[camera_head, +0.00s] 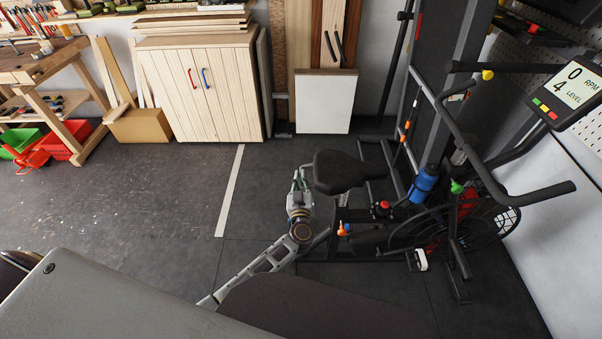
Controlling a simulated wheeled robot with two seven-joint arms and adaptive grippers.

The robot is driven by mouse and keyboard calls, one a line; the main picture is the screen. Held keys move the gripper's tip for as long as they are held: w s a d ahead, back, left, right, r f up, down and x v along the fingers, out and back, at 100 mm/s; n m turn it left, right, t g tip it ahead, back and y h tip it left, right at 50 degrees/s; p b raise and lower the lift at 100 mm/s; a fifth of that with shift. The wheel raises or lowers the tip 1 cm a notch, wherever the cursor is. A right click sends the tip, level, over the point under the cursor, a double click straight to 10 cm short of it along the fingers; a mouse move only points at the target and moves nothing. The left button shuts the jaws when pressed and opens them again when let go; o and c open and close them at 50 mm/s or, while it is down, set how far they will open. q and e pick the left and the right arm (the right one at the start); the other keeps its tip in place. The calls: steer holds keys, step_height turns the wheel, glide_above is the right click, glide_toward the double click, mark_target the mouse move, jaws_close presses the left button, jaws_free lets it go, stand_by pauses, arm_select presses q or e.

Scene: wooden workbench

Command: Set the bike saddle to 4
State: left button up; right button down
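The black bike saddle (338,172) sits on the exercise bike in the middle of the head view. Its post is mostly hidden below it. My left gripper (299,182) is at the saddle's left edge, pointing up, with my forearm rising from the lower left. I cannot tell whether its fingers touch the saddle or are open or shut. An orange knob (343,230) shows low on the bike frame, to the right of my wrist. My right gripper is not in view.
The bike's handlebars (480,165), blue bottle (423,184) and fan wheel (490,225) are right of the saddle. A wooden cabinet (205,95) and a white panel (325,101) stand behind. The dark floor (130,220) to the left is clear.

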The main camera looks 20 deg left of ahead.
arm_select(q)
steer(key=shift+o, duration=0.7)
steer(key=shift+r, duration=5)
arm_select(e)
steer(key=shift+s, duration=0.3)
arm_select(q)
steer(key=shift+f, duration=0.1)
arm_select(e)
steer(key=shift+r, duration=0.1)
